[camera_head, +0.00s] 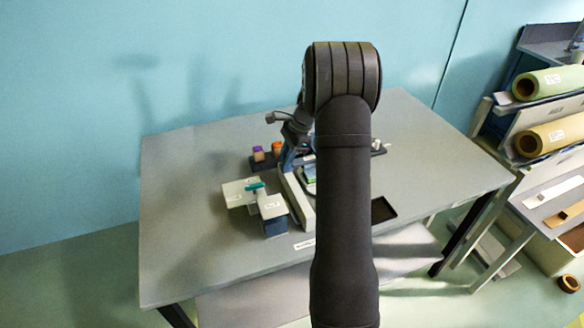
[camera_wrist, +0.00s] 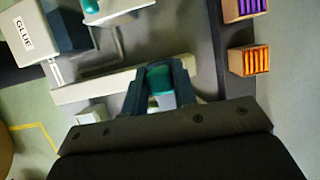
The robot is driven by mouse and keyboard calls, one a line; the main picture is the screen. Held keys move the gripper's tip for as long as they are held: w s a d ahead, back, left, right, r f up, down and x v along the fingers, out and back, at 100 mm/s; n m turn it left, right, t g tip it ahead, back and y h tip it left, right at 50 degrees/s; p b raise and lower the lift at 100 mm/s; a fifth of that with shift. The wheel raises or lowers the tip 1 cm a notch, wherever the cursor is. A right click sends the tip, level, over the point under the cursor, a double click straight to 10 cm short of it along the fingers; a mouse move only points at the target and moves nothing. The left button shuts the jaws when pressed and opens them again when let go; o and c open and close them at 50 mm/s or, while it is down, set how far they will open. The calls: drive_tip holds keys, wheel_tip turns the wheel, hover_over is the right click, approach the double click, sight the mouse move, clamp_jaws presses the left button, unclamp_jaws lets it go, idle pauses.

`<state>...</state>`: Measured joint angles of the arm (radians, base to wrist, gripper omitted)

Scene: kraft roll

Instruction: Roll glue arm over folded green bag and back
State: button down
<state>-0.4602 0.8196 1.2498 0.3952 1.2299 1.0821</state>
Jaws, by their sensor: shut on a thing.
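In the wrist view, my gripper (camera_wrist: 161,88) is shut on a teal grip (camera_wrist: 160,76), which I take to be the glue arm's handle. A pale block shows just below the grip, between the fingers. A long pale bar (camera_wrist: 90,90) runs behind the fingers. In the head view, my own arm hides most of my gripper and the grip.
A box labelled GLUE (camera_wrist: 24,35) stands left of the bar in the wrist view. A rack holds purple (camera_head: 258,153) and orange (camera_head: 277,147) items at the back. A dark tray (camera_head: 383,210) lies at right. The grey table's (camera_head: 180,240) left side is clear.

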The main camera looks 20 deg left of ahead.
drive_tip(key=shift+w+a, duration=0.45)
drive_tip(key=shift+w, duration=0.05)
drive_tip(key=c, duration=1.2)
unclamp_jaws()
drive_tip(key=shift+o, duration=0.2)
drive_tip(key=v, duration=1.7)
drive_tip(key=shift+r, duration=0.25)
